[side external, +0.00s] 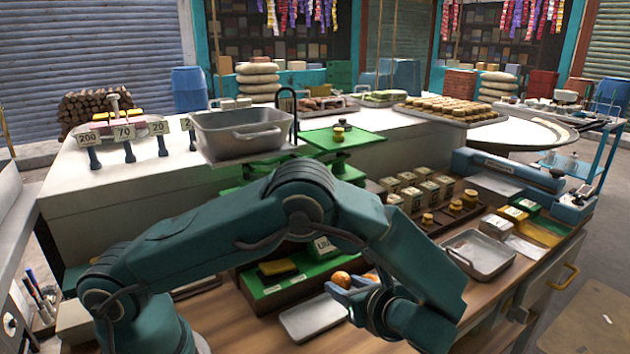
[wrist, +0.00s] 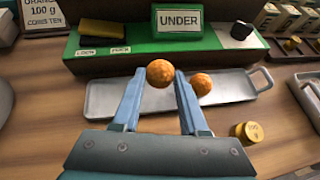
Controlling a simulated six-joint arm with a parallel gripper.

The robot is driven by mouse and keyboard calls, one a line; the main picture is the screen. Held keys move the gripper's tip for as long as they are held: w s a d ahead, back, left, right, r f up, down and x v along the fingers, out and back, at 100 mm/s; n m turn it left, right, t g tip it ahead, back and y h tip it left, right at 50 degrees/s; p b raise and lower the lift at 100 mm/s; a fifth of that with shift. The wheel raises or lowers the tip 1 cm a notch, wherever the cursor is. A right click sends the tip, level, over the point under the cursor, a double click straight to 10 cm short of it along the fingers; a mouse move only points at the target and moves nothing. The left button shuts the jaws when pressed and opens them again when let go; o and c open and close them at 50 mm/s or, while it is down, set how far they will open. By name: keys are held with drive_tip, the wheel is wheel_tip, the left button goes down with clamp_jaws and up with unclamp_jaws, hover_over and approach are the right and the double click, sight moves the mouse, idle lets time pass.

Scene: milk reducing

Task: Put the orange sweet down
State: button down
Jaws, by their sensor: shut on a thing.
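My gripper (wrist: 158,80) is shut on a round orange sweet (wrist: 160,73), held at its fingertips above the shallow metal tray (wrist: 105,98). A second orange sweet (wrist: 201,84) sits on the tray just right of the held one. In the side view my gripper (side external: 349,288) is low over the wooden counter, with an orange sweet (side external: 341,279) at its fingertips. The tray (side external: 310,319) shows there to the left of and below the fingers. My gripper hides part of the tray. The gap beneath the held sweet is hard to judge.
A green box with an UNDER sign (wrist: 178,20) stands right behind the tray. Small brass weights (wrist: 248,132) lie right of my gripper. Another metal tray (side external: 480,253) is farther right. A balance with a large pan (side external: 241,134) stands behind. Bare wood lies in front of the tray.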

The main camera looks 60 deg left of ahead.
wheel_tip(320, 180, up, 21)
drive_tip(key=m+t+h, duration=0.9)
drive_tip(key=m+t, duration=0.1)
drive_tip(key=m, duration=0.3)
drive_tip(key=a+r+n+g+y, duration=0.4)
drive_tip(key=a+r+n+y, duration=0.4)
drive_tip(key=a, duration=0.6)
drive_tip(key=s+a+r+n+g+y, duration=0.1)
drive_tip(key=s+a+r+n+g, duration=0.3)
drive_tip(key=s+a, duration=0.35)
drive_tip(key=s+a+r+n+g, duration=0.3)
drive_tip(key=s+a+n+g, duration=0.25)
drive_tip(key=s+a, duration=0.2)
approach(257, 111)
drive_tip(key=shift+m+g, duration=0.25)
drive_tip(key=shift+m, duration=0.1)
drive_tip(key=s+a, duration=0.2)
drive_tip(key=s, duration=0.1)
drive_tip(key=shift+a+r, duration=0.1)
drive_tip(key=shift+a, duration=0.25)
drive_tip(key=shift+f, duration=1.95)
